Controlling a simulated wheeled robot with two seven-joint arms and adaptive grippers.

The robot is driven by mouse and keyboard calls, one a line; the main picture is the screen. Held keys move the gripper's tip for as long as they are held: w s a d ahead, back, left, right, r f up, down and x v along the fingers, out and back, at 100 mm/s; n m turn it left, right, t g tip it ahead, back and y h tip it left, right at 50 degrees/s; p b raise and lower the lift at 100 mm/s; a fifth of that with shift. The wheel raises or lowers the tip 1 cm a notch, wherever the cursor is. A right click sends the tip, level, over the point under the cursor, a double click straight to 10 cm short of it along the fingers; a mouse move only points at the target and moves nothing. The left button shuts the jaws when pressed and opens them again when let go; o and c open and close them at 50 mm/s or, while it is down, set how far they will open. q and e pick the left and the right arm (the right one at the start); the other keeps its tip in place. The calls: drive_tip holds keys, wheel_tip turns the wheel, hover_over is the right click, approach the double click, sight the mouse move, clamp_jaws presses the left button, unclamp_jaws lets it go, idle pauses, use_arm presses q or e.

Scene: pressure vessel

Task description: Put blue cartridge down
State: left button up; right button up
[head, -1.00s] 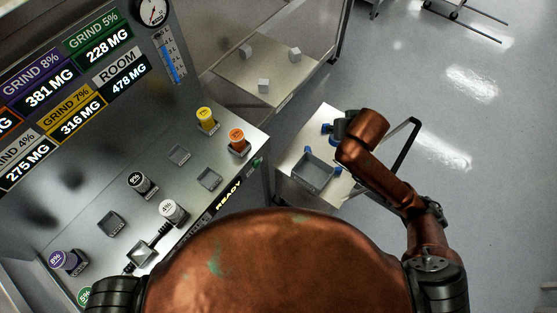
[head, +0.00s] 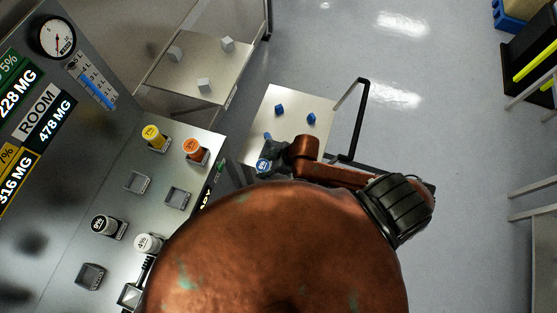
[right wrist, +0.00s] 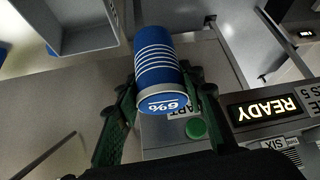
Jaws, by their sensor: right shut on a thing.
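The blue cartridge (right wrist: 160,65) lies between the fingers of my right gripper (right wrist: 158,98) in the right wrist view. It has pale rings and a white-rimmed end marked 6%. In the head view my right gripper (head: 270,158) is shut on the cartridge (head: 263,165), near the front left edge of the small cart (head: 262,115). I cannot tell its height above the cart. Two empty square sockets (head: 137,182) (head: 178,197) show on the metal panel (head: 120,160) to the left. My left gripper is not in view.
Yellow (head: 155,138), orange (head: 196,150), black (head: 107,225) and white (head: 148,243) cartridges stand on the panel. Small blue pieces (head: 279,108) (head: 311,118) lie on the cart. A grey bin (right wrist: 85,35) is beside the held cartridge.

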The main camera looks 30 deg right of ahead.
drive_tip(key=shift+s+f, duration=0.5)
drive_tip(key=shift+s, duration=0.1)
drive_tip(key=shift+w+d+f+n, duration=0.1)
drive_tip(key=shift+f+n, duration=0.15)
drive_tip(key=shift+n, duration=0.05)
drive_tip(key=shift+w+d+f+b, duration=0.35)
drive_tip(key=shift+w+d+f, duration=1.2)
drive_tip(key=shift+f, duration=0.55)
drive_tip(key=shift+w+d+f+b, duration=0.3)
drive_tip(key=shift+w+d+f, duration=1)
drive_tip(key=shift+w+f, duration=0.7)
drive_tip(key=shift+w+d+f+b, duration=0.35)
drive_tip(key=shift+w+d+f, duration=1.15)
drive_tip(key=shift+f, duration=0.75)
drive_tip(key=shift+f, duration=0.15)
drive_tip(key=o, duration=1.4)
drive_tip(key=shift+a, duration=0.1)
drive_tip(key=v, duration=0.4)
drive_tip(key=p+v, duration=0.1)
drive_tip(key=v, duration=0.7)
drive_tip(key=shift+w, duration=0.25)
